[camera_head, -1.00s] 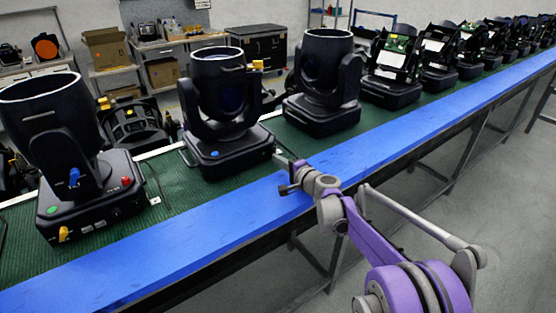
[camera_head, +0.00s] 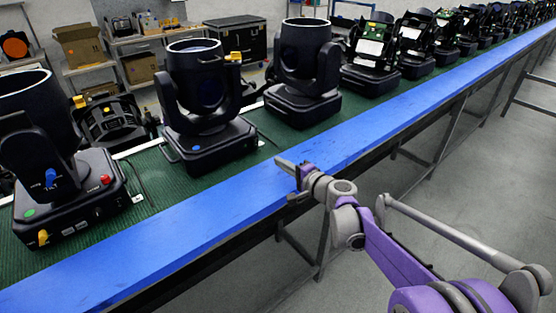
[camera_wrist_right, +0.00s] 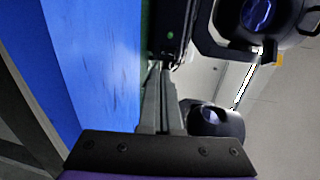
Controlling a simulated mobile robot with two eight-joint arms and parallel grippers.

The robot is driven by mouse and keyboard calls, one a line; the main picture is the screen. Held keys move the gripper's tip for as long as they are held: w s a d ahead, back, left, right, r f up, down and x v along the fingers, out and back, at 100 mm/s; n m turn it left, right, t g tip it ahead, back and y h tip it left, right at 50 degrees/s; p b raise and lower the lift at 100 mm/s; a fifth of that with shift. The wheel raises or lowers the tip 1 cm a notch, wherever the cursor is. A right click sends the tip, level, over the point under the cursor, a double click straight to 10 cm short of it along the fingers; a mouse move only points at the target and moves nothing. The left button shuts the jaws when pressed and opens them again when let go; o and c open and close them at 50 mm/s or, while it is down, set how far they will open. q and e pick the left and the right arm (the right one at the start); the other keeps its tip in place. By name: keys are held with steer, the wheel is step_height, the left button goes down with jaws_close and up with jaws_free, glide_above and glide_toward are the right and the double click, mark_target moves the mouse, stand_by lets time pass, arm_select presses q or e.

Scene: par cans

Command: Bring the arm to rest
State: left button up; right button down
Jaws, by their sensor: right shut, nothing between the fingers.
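My right arm (camera_head: 385,245), purple and grey, comes in from the lower right of the head view. Its gripper (camera_head: 287,180) is over the blue front rail (camera_head: 230,205) of the conveyor, pointing toward the black stage lights. It is shut and empty. In the right wrist view its fingers (camera_wrist_right: 160,95) lie together, beside the blue rail (camera_wrist_right: 95,60). The nearest light to the gripper is a black one (camera_head: 205,145) with a blue button and a yellow part; the gripper looks apart from it. My left gripper is not in view.
A second black light (camera_head: 70,185) with coloured knobs stands at the left, another (camera_head: 305,75) further right. Several opened units line the green belt (camera_head: 160,185) into the distance. Shelves with boxes (camera_head: 80,45) stand behind. The grey floor (camera_head: 490,150) at the right is open.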

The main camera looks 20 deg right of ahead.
steer(key=s+a+n+g, duration=0.1)
steer(key=s+a+n, duration=0.1)
steer(key=s+a, duration=0.1)
steer(key=s+a+n+g+p, duration=0.1)
steer(key=s+a, duration=0.2)
steer(key=shift+s+a+r+n+g+y+p, duration=0.15)
steer(key=shift+s+n+g+y+p, duration=0.15)
steer(key=shift+s+n+g+y, duration=0.1)
steer(key=s+a+f+n+g+h+p, duration=0.1)
steer(key=s+f+n+g, duration=0.1)
steer(key=s, duration=0.4)
steer(key=s+a+f+n+g+h+p, duration=0.1)
steer(key=s+a+n, duration=0.15)
steer(key=s, duration=0.35)
steer(key=s+a+f+n+g+p, duration=0.1)
steer(key=s+f+n+g, duration=0.1)
steer(key=s, duration=0.5)
steer(key=s+d+f+n+g+h, duration=0.1)
steer(key=s+d+n+h, duration=0.1)
steer(key=s, duration=0.3)
steer(key=s+d+f+n+g+h+p, duration=0.1)
steer(key=s+d+f+h, duration=0.1)
steer(key=s, duration=0.3)
steer(key=shift+s+d+f+n+p, duration=0.25)
steer(key=shift+d+f+n+p, duration=0.1)
steer(key=shift+d, duration=0.1)
